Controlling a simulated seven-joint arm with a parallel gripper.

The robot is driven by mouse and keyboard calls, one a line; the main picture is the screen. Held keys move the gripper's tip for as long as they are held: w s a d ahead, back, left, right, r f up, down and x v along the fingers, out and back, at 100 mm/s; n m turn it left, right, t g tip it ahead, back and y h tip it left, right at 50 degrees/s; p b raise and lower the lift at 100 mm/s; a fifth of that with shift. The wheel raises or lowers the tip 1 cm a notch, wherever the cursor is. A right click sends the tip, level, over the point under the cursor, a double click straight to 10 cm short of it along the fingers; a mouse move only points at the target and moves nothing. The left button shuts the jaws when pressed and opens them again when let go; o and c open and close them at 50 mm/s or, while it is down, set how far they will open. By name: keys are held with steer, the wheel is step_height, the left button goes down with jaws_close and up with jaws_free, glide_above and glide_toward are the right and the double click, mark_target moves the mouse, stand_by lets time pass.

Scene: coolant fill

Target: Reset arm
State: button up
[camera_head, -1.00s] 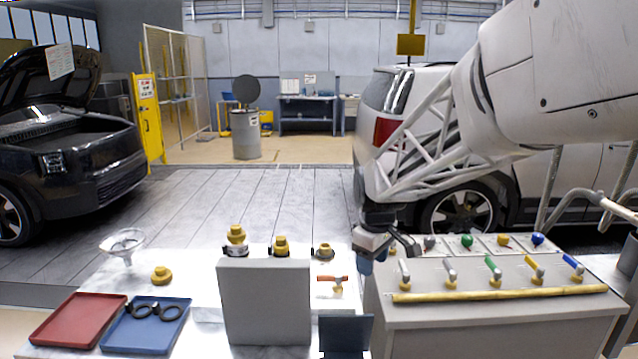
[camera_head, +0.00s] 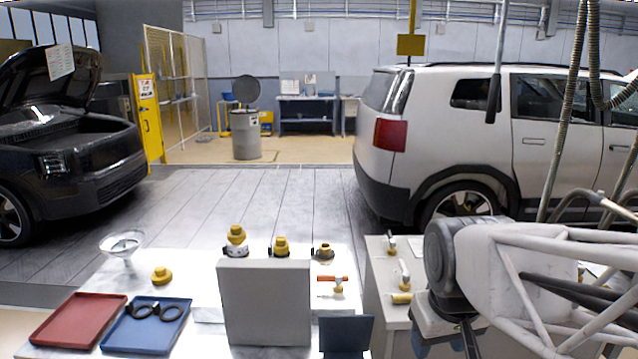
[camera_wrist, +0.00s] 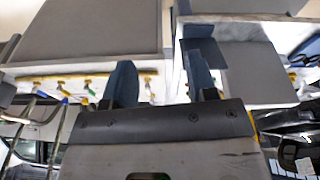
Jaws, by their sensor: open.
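My gripper (camera_wrist: 163,82) is open and empty in the wrist view, its two blue-grey fingers apart. In the head view my arm is folded low at the right, in front of the valve bench (camera_head: 385,300), and hides most of its colored valves. The fingers (camera_head: 445,345) show only partly at the bottom edge there. The wrist view shows the row of small valves (camera_wrist: 62,84) along the yellow strip at the left, apart from the fingers.
A grey box (camera_head: 265,302) stands on the white table with yellow-capped necks (camera_head: 236,236) behind it. A funnel (camera_head: 121,243), a yellow cap (camera_head: 161,275), a red tray (camera_head: 78,320) and a blue tray (camera_head: 125,335) holding black rings (camera_head: 155,311) are at the left.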

steer(key=shift+m, duration=0.9)
steer(key=s, duration=0.1)
steer(key=s+f, duration=0.1)
steer(key=s, duration=0.3)
steer(key=shift+s+d+f, duration=0.2)
steer(key=shift+d, duration=0.15)
